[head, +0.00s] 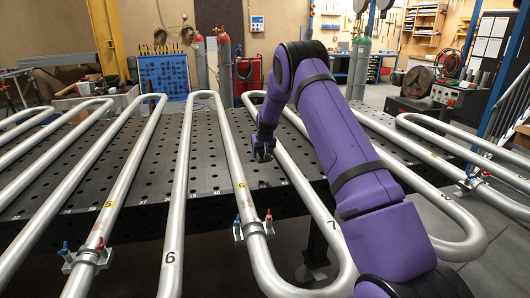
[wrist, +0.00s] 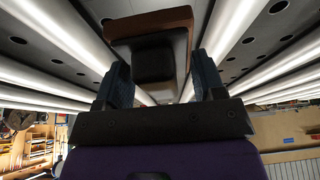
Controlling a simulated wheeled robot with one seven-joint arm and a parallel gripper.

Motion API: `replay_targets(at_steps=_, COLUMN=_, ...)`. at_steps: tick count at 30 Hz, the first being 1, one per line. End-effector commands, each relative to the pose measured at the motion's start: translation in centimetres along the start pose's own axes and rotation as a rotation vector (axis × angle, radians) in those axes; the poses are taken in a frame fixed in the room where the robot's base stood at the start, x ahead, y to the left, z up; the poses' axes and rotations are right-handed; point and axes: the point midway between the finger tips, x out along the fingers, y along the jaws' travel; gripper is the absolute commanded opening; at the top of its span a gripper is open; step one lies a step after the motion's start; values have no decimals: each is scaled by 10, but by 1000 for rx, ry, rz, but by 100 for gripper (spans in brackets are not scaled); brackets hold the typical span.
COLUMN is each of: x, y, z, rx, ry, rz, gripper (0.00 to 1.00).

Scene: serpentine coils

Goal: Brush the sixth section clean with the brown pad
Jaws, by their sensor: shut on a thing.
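My gripper (head: 263,150) is at the end of my purple arm, low over the black table between the tube right of the one marked 6 and the tube marked 7. In the wrist view my gripper (wrist: 160,70) is shut on the dark block of the brown pad (wrist: 150,22). The pad lies across the fingers' far end. In the head view the pad is too small and dark to make out. The silver tube marked 6 (head: 170,257) runs front to back, left of my gripper. I cannot tell whether the pad touches a tube.
A tube marked 7 (head: 300,190) passes beside my gripper, partly behind my arm. Clamps with red and blue handles (head: 253,226) stand on the tube left of it. Another clamp (head: 88,257) is at the front left. The perforated table (head: 150,150) is bare between tubes.

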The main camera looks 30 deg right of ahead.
Motion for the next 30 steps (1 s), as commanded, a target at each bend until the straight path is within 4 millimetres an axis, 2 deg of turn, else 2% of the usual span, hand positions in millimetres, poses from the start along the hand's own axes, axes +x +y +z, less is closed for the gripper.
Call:
replay_targets(at_steps=1, x=-10, y=-14, z=8, rx=-6, ry=-1, rz=-1, gripper=44)
replay_targets(at_steps=6, x=-44, y=-57, z=49, rx=-13, ry=-2, rz=4, gripper=44)
replay_targets(at_steps=15, x=-107, y=-112, z=142, rx=-9, ry=0, rz=5, gripper=44)
replay_targets(at_steps=18, x=-123, y=-122, z=172, rx=-6, ry=0, rz=2, gripper=44)
replay_targets(at_steps=22, x=-139, y=-129, z=200, rx=0, ry=1, rz=0, gripper=44)
replay_targets(at_steps=26, x=-147, y=-133, z=216, rx=2, ry=2, rz=-3, gripper=44)
replay_targets(at_steps=30, x=-144, y=-133, z=224, rx=5, ry=0, rz=-2, gripper=44)
